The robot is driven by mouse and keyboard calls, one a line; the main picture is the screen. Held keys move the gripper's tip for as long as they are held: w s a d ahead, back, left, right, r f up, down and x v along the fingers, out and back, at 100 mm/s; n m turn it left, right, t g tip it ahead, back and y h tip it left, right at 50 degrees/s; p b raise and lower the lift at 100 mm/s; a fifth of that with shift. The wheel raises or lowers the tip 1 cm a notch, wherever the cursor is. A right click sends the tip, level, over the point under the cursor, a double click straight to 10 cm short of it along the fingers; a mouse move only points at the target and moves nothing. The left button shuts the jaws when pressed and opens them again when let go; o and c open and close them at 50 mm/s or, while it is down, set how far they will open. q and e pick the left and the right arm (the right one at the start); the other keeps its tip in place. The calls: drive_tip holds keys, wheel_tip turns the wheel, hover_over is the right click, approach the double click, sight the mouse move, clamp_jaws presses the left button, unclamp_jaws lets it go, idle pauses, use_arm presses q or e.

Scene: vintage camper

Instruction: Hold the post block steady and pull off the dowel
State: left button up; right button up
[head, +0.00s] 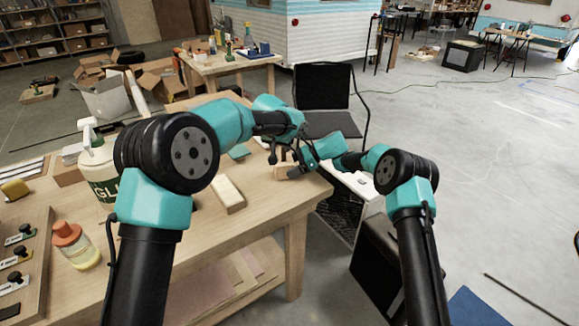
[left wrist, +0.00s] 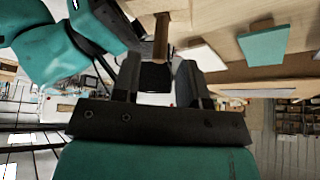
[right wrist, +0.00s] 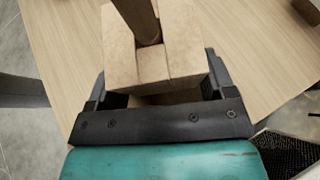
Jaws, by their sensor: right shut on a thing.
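The pale wooden post block (right wrist: 122,50) fills the top of the right wrist view, with a brown dowel (right wrist: 146,18) standing out of it. In the head view the block (head: 283,173) is near the table's far right corner. My right gripper (right wrist: 155,76) is shut on the block, one finger on each side. My left gripper (head: 281,151) is above the block. In the left wrist view it is open, and the dowel's end (left wrist: 161,42) lies between its fingertips with gaps on both sides. The dowel is mostly hidden in the head view.
A pale wood bar (head: 227,194) lies on the workbench (head: 250,212) in front of the block. A glue bottle (head: 101,172) and an orange-capped bottle (head: 75,245) stand at left. A black chair (head: 325,100) stands beyond the bench.

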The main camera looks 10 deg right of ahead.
sight(283, 150)
use_arm(q)
drive_tip(key=shift+x, duration=2.6)
clamp_jaws()
drive_tip(key=shift+r, duration=0.3)
drive_tip(key=shift+r, duration=1.25)
drive_tip(key=shift+r, duration=2.05)
